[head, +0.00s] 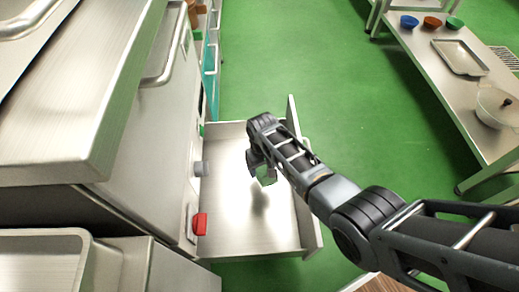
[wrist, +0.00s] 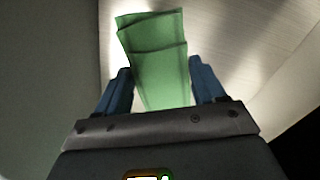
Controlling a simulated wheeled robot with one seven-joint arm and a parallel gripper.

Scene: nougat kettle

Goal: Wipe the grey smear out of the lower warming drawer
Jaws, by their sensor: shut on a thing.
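The open warming drawer (head: 232,226) is pulled out from the steel unit, with a bare, shiny metal floor. My gripper (head: 262,170) is over the drawer's inside and points down. It is shut on a folded green cloth (wrist: 157,72), which sticks out past the blue fingers in the wrist view. A little of the cloth shows below the gripper in the head view. A dark patch on the drawer floor below my gripper looks like a shadow. I cannot make out a grey smear. Whether the cloth touches the floor is unclear.
The drawer walls (head: 310,232) surround the gripper. A steel table (head: 432,80) with bowls, a tray (head: 460,58) and a lidded pan (head: 497,106) is at right. Green floor between is clear.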

